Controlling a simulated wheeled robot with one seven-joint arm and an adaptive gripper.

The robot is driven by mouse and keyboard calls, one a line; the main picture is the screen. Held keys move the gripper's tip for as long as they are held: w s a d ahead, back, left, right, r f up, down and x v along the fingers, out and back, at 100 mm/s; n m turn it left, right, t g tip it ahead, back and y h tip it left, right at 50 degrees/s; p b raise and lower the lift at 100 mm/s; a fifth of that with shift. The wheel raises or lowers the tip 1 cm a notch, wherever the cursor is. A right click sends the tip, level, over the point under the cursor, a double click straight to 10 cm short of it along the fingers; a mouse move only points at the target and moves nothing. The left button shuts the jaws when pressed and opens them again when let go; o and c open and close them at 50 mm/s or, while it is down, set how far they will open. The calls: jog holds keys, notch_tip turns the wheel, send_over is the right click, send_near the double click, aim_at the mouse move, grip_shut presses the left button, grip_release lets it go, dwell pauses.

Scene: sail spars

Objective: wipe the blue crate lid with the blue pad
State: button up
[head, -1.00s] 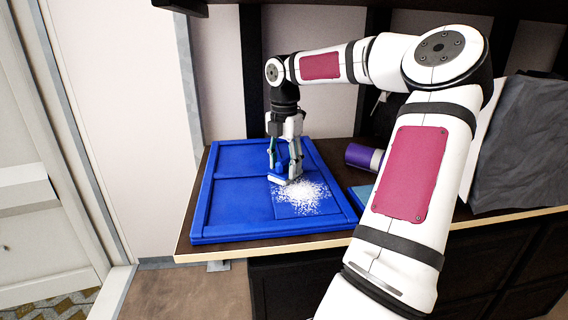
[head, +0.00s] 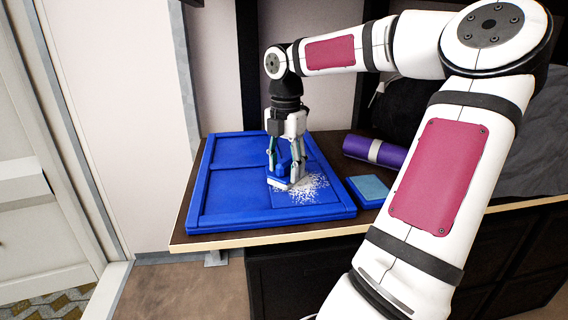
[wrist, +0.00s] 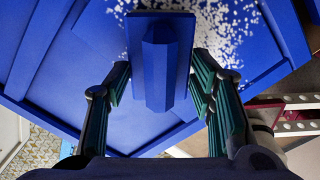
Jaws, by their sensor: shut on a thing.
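The blue crate lid (head: 228,204) lies flat on the dark table, with raised borders and recessed panels. White specks (head: 314,187) cover part of its right front panel. My gripper (head: 286,172) is over that panel, pointing down, shut on the handle of the blue pad (head: 283,183). The pad's lower part is at the lid surface at the left side of the specks; whether it touches cannot be told for certain. In the wrist view the pad (wrist: 160,62) stands between the two fingers, with specks on both sides of it.
A purple roll with a grey band (head: 385,152) lies behind and right of the lid. A dark grey draped thing (head: 410,103) is at the back right. The table's front edge (head: 270,238) is near the lid.

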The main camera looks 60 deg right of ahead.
jog(key=shift+s+a+b, duration=0.35)
jog(key=shift+s+a, duration=1.25)
jog(key=shift+a, duration=0.25)
jog(key=shift+s+a+f, duration=0.1)
jog(key=shift+s+a, duration=1.15)
jog(key=shift+a, duration=0.15)
jog(key=shift+s, duration=0.1)
jog(key=shift+s+d, duration=0.95)
jog(key=shift+s, duration=0.05)
jog(key=shift+w+d+b, duration=0.4)
jog(key=shift+w+d, duration=1.25)
jog(key=shift+d, duration=0.15)
jog(key=shift+w+d, duration=0.9)
jog(key=shift+d, duration=0.2)
jog(key=shift+c, duration=0.3)
jog(key=shift+w+d+p, duration=0.75)
jog(key=shift+w+d, duration=0.5)
jog(key=shift+d, duration=0.2)
jog(key=shift+w+d+p, duration=0.7)
jog(key=shift+w+d, duration=0.55)
jog(key=shift+d, duration=0.2)
